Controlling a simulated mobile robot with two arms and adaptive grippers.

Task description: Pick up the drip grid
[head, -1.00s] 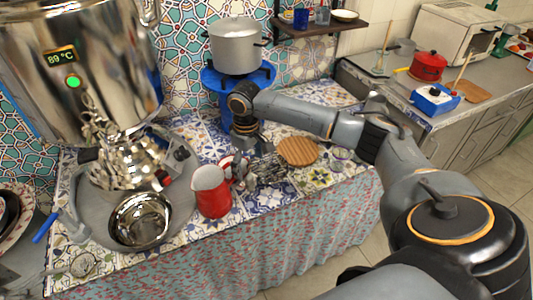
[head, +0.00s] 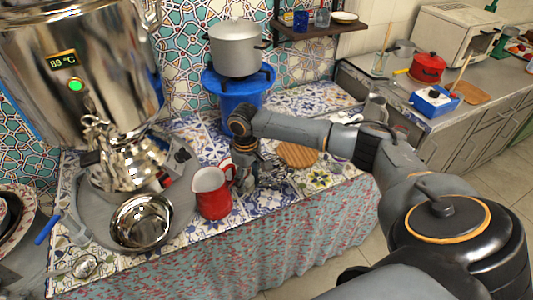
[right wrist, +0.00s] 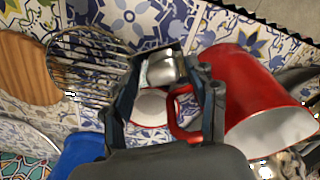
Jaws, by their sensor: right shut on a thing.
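The drip grid (right wrist: 88,68) is a round rack of thin metal wires lying over the patterned tiles in the right wrist view. In the head view it shows only partly, beside my right gripper (head: 243,182). My right gripper, also in the right wrist view (right wrist: 165,75), is at the grid's edge, with its fingers closed around a small silvery piece that appears to belong to the grid. The fingers hide the exact contact. I cannot tell whether the grid is clear of the tiles. My left gripper is not in view.
A red pitcher (head: 210,196) stands close beside my right gripper. A round wooden board (head: 297,155) lies on the other side. The samovar (head: 85,70) and a steel bowl (head: 142,222) are at left. A pot (head: 235,47) stands on a blue stand behind.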

